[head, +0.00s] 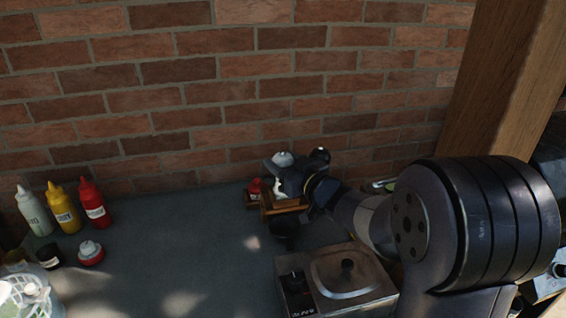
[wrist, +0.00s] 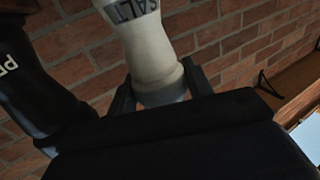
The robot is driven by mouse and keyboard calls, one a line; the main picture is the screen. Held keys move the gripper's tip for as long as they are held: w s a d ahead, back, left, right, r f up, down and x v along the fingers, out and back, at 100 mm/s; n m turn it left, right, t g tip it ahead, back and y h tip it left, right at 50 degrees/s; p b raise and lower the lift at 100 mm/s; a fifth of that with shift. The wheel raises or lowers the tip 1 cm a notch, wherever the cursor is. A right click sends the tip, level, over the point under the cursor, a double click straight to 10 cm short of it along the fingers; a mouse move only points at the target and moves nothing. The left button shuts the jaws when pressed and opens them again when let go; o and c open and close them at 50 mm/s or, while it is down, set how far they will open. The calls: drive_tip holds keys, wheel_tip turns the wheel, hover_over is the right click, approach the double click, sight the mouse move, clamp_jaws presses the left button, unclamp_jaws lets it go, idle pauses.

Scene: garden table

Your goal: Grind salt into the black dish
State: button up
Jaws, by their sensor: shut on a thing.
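The salt mill is pale, with "SALT" lettering, and stands between my gripper's fingers in the wrist view (wrist: 150,45). Its white top (head: 283,159) shows in the head view above the wooden caddy. My gripper (head: 291,178) is shut on the mill; both fingers also show in the wrist view (wrist: 161,88). A dark round shape that looks like the black dish (head: 284,232) lies on the table just in front of the caddy, in shadow and partly hidden. I cannot tell whether the mill touches the caddy.
The wooden caddy (head: 284,207) holds a red item (head: 254,187). A black pepper mill (wrist: 30,85) is close beside my gripper. A burner (head: 345,278) stands at front right. Sauce bottles (head: 63,207) and a red-white jar (head: 90,252) are at left. The table's middle (head: 180,240) is clear; a brick wall rises behind.

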drive_tip(key=shift+r, duration=0.1)
idle(0.3)
drive_tip(key=o, duration=1)
drive_tip(key=shift+c, duration=0.2)
drive_tip(key=b+v, duration=0.1)
drive_tip(key=v, duration=0.9)
drive_tip(key=shift+s+d, duration=0.2)
drive_tip(key=shift+s, duration=0.15)
